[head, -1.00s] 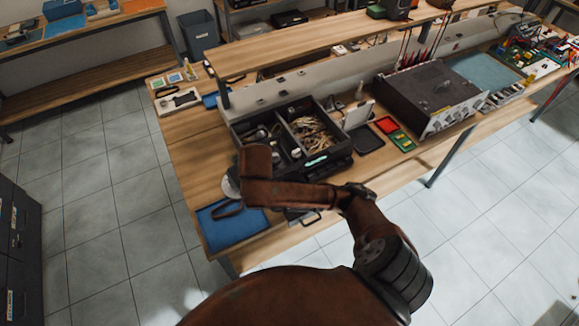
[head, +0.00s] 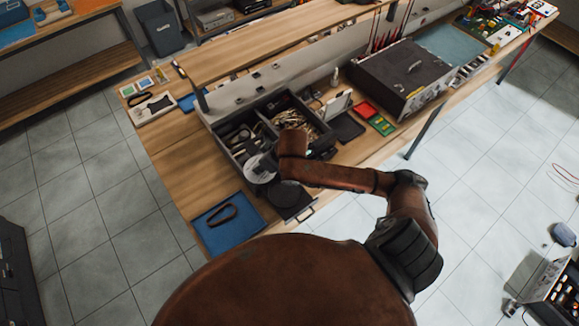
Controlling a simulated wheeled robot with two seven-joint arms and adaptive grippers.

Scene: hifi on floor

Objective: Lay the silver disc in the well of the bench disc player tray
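The silver disc (head: 257,171), pale and round, shows at the left of my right forearm's end, over the front edge of the black parts bin. My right gripper (head: 270,162) is mostly hidden by the brown wrist; its fingers are not clear, but the disc travels with it, so it appears shut on the disc. The bench disc player tray (head: 291,207) is a dark tray sticking out at the bench's front edge, with a dark round well. It lies in front of and a little right of the disc, apart from it. My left gripper is out of view.
The black parts bin (head: 222,137) holds cables and small parts. A blue mat (head: 213,238) with a dark loop lies at left of the tray. Red and green trays (head: 380,124) and a large dark amplifier (head: 403,70) stand to the right. Bare wood lies left of the bin.

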